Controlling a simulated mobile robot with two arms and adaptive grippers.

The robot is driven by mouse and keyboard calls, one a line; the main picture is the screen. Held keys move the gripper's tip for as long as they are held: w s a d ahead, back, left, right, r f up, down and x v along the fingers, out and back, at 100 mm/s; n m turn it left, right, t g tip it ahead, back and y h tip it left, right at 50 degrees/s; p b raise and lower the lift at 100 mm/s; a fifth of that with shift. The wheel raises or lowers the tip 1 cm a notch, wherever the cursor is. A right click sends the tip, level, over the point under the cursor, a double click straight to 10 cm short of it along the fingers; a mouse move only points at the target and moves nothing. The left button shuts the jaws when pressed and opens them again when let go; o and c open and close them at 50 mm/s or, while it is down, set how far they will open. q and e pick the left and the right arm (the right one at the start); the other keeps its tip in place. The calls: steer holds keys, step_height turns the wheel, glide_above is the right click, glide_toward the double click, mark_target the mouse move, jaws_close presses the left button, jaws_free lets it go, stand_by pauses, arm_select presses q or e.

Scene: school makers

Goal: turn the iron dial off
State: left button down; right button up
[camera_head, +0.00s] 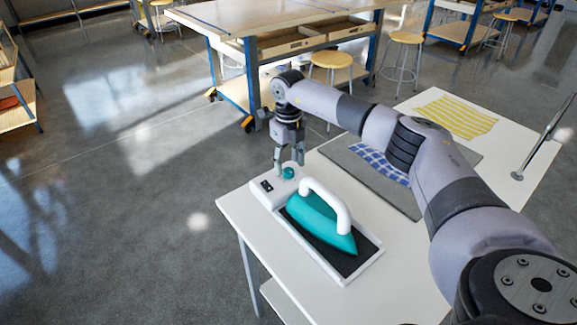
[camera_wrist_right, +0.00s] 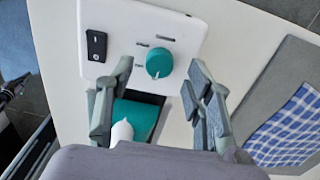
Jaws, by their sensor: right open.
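The iron dial is a round teal knob (camera_head: 288,173) on the white end of the iron's base (camera_head: 264,190). In the right wrist view the dial (camera_wrist_right: 159,63) has a pale pointer mark and sits beside a black rocker switch (camera_wrist_right: 96,46). A teal iron (camera_head: 318,220) with a white handle rests on the base's dark plate. My right gripper (camera_head: 289,160) is directly above the dial, fingers pointing down. In the right wrist view its two fingers (camera_wrist_right: 160,80) are apart, with the dial ahead between and beyond their tips. My left gripper is not in view.
The base stands on a white table (camera_head: 245,215). A grey mat (camera_head: 345,158) with a blue checked cloth (camera_head: 378,163) lies on it, and a yellow striped cloth (camera_head: 455,116) lies farther right. A wooden workbench (camera_head: 270,20) and stools stand behind.

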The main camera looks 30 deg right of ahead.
mark_target(288, 170)
step_height(288, 170, up, 10)
stand_by(0.3)
steer(key=shift+f, duration=0.2)
stand_by(0.3)
